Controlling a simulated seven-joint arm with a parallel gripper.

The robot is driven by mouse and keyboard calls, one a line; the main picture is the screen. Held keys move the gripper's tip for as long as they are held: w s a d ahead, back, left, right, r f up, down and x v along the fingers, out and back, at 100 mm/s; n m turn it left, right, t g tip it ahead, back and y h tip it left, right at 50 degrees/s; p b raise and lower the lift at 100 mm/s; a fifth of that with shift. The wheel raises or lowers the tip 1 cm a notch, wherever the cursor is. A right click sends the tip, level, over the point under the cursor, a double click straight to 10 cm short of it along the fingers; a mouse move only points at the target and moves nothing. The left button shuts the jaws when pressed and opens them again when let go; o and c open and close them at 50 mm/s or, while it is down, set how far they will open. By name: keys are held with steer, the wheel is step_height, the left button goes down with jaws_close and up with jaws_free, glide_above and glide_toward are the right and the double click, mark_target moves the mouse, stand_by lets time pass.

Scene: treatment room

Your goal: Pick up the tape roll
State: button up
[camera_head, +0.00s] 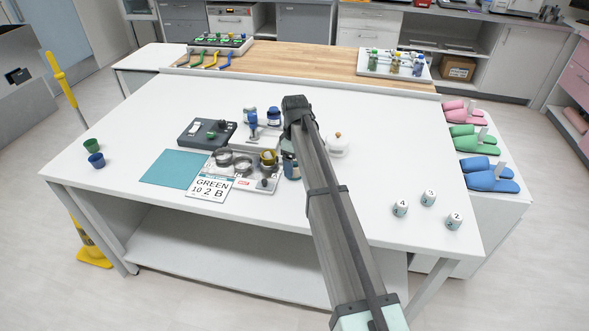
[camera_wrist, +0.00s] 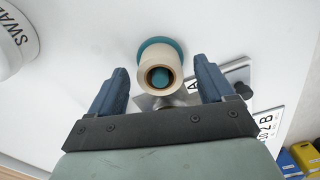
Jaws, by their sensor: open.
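The tape roll (camera_wrist: 160,69) shows in the wrist view as a cream ring with a brown inner rim and a dark hole. Teal shows behind its upper edge and inside the hole. My gripper (camera_wrist: 160,88) is open, with one blue finger on each side of the roll's lower part. I see no finger touching it, and its depth between the fingers is hard to judge. In the head view my gripper (camera_head: 291,165) is beside the right end of the metal tray (camera_head: 262,185). I cannot make out the roll there; my arm seems to hide it.
A white swab jar (camera_head: 338,147) stands right of my arm. A label card (camera_head: 208,188), a teal mat (camera_head: 173,169) and a dark device (camera_head: 206,133) lie left.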

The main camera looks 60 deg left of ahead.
steer(key=c, duration=1.1)
steer(key=shift+r, duration=0.1)
steer(key=shift+r, duration=0.3)
step_height(320, 180, up, 8)
steer(key=shift+f, duration=0.1)
steer(key=shift+s+a+f, duration=0.25)
steer(key=shift+s+a, duration=1.8)
steer(key=shift+s, duration=0.1)
steer(key=shift+s+a+f, duration=0.25)
steer(key=shift+s+a, duration=1.8)
steer(key=shift+s, duration=0.15)
steer(key=shift+s+a+f, duration=0.25)
steer(key=shift+s+a, duration=1.8)
steer(key=shift+s, duration=0.1)
